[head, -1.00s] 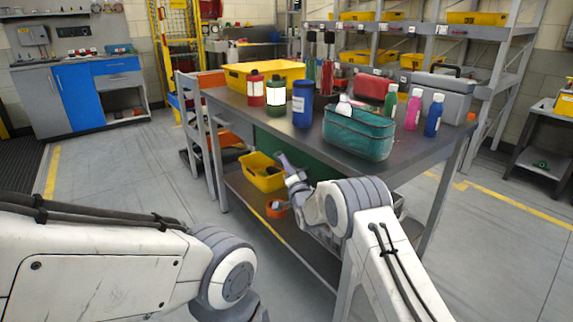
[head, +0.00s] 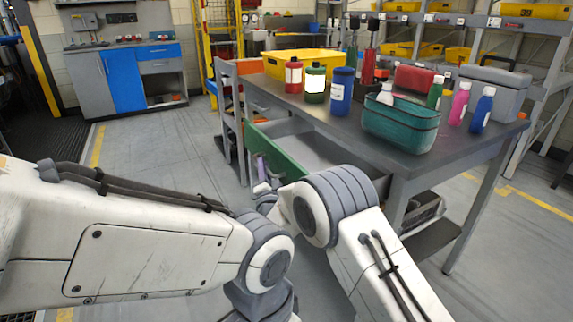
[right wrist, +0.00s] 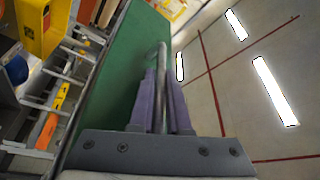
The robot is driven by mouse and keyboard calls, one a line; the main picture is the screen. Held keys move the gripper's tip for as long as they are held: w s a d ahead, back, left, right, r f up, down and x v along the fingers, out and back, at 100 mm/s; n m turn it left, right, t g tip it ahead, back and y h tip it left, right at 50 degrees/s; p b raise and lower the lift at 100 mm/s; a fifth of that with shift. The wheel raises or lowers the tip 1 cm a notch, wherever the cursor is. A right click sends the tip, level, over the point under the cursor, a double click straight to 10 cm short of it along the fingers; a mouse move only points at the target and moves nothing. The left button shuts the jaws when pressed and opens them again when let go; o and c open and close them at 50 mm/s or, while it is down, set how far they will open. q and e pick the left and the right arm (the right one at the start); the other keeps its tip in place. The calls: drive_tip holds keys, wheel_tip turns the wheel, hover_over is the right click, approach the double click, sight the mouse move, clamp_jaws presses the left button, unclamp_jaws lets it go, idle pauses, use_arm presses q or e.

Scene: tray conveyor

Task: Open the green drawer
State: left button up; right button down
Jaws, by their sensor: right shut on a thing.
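The green drawer (head: 278,150) stands pulled out from under the grey workbench top, and its grey inside shows in the head view. Its green front also fills the left middle of the right wrist view (right wrist: 118,75). My right gripper (head: 262,172) is at the outer side of that front, partly hidden by my own arm. In the right wrist view, its purple fingers (right wrist: 161,98) are shut on the drawer's metal bar handle (right wrist: 162,58). My left gripper is out of view; only the left arm's links show.
The workbench (head: 400,160) carries a teal basket (head: 400,125), a blue canister (head: 342,92), a yellow bin (head: 300,65) and several bottles. A blue and grey cabinet (head: 125,90) stands far left. Open floor lies left of the drawer.

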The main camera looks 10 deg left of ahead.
drive_tip(key=shift+s+a+f, duration=0.1)
drive_tip(key=shift+s+a, duration=0.5)
drive_tip(key=shift+a, duration=0.15)
drive_tip(key=shift+s+a, duration=0.55)
drive_tip(key=shift+a, duration=0.2)
drive_tip(key=c, duration=0.9)
unclamp_jaws()
drive_tip(key=v, duration=0.7)
drive_tip(key=shift+s+d+p, duration=0.1)
drive_tip(key=shift+s+p, duration=0.1)
drive_tip(key=shift+p, duration=0.1)
